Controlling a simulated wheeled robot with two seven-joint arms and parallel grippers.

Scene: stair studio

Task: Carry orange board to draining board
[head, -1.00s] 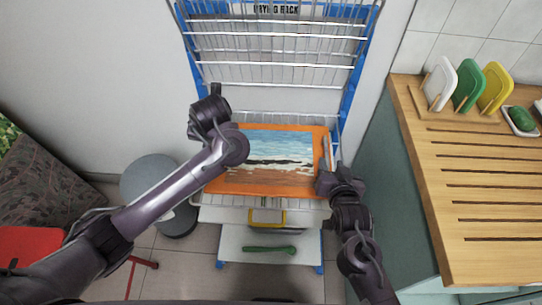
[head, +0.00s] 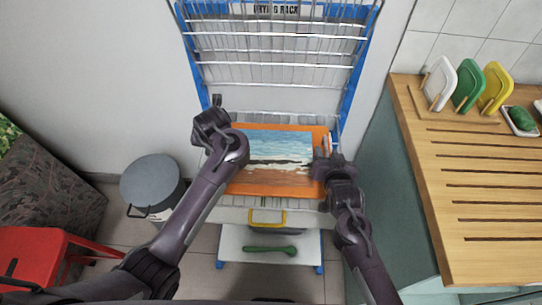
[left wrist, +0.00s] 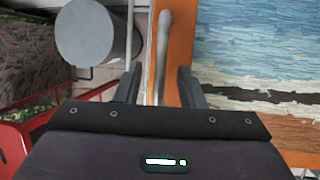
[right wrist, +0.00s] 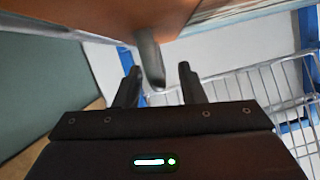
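The orange board (head: 280,189), with a painted beach scene, lies on the lower shelf of the drying rack. It has a grey handle at each side. In the left wrist view my left gripper (left wrist: 160,82) is open, with the left handle (left wrist: 163,45) between its fingers and a gap to each. In the right wrist view my right gripper (right wrist: 158,78) is open, with the right handle (right wrist: 150,60) between its fingertips, not clamped. My left arm hides the board's left edge in the head view. The draining board (head: 495,182) is the grooved wooden counter at the right.
The drying rack (head: 352,75) has blue posts and wire shelves. White, green and yellow boards (head: 468,88) and a dish (head: 520,121) stand at the counter's back. A teal cabinet (head: 385,170) stands close to my right arm. A grey bin (head: 152,180) and red stool (head: 35,255) are left.

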